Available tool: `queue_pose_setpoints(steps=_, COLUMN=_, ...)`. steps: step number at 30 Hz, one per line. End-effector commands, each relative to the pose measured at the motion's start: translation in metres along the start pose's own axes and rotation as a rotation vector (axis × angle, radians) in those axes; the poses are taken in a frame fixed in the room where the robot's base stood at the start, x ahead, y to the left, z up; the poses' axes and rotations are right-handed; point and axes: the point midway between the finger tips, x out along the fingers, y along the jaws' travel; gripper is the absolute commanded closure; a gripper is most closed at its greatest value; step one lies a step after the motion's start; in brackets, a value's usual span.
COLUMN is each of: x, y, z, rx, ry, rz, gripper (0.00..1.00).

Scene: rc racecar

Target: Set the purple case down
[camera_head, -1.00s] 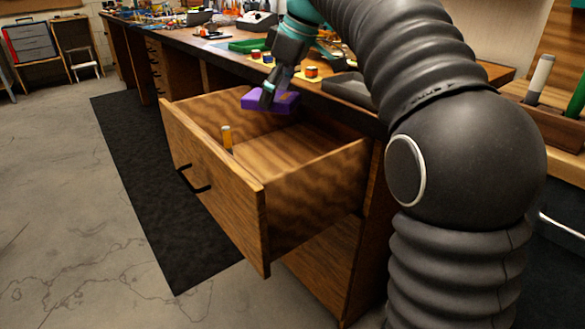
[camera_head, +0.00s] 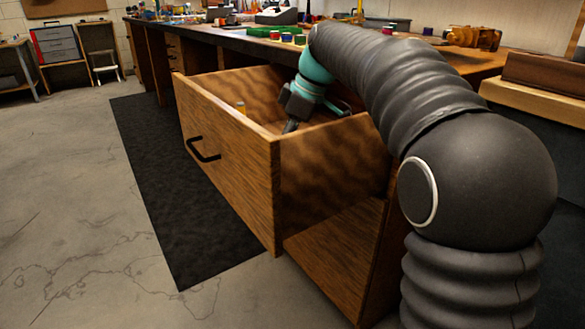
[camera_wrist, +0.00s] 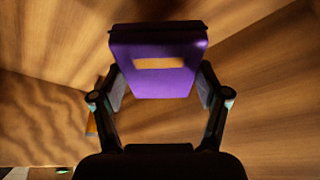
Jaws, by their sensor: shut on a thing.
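The purple case (camera_wrist: 155,86), with an orange-tan label on its face, is between the two fingers of my gripper (camera_wrist: 160,88) in the wrist view. The gripper is shut on its sides. In the head view my gripper (camera_head: 293,124) reaches down inside the open wooden drawer (camera_head: 232,143), and the drawer's side wall hides the fingertips and the case. The wrist view shows the drawer's wooden surfaces around the case. I cannot tell whether the case touches the drawer floor.
The workbench top (camera_head: 225,36) above holds colored blocks and tools. A black mat (camera_head: 160,190) lies on the floor beside the drawer.

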Motion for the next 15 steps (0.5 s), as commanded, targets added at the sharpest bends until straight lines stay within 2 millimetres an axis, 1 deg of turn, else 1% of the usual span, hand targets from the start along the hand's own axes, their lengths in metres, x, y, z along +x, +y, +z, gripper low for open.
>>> queue_pose_setpoints(steps=1, x=0.010, y=-0.001, z=0.004, rx=0.001, ry=0.000, rz=-0.001, gripper=0.69)
queue_pose_setpoints(steps=3, x=0.018, y=-0.001, z=0.008, rx=0.001, ry=0.000, rz=-0.001, gripper=0.69)
queue_pose_setpoints(steps=10, x=0.031, y=0.000, z=0.013, rx=0.000, ry=0.000, rz=0.000, gripper=0.69)
queue_pose_setpoints(steps=15, x=0.053, y=0.000, z=0.022, rx=0.002, ry=0.000, rz=-0.001, gripper=0.69)
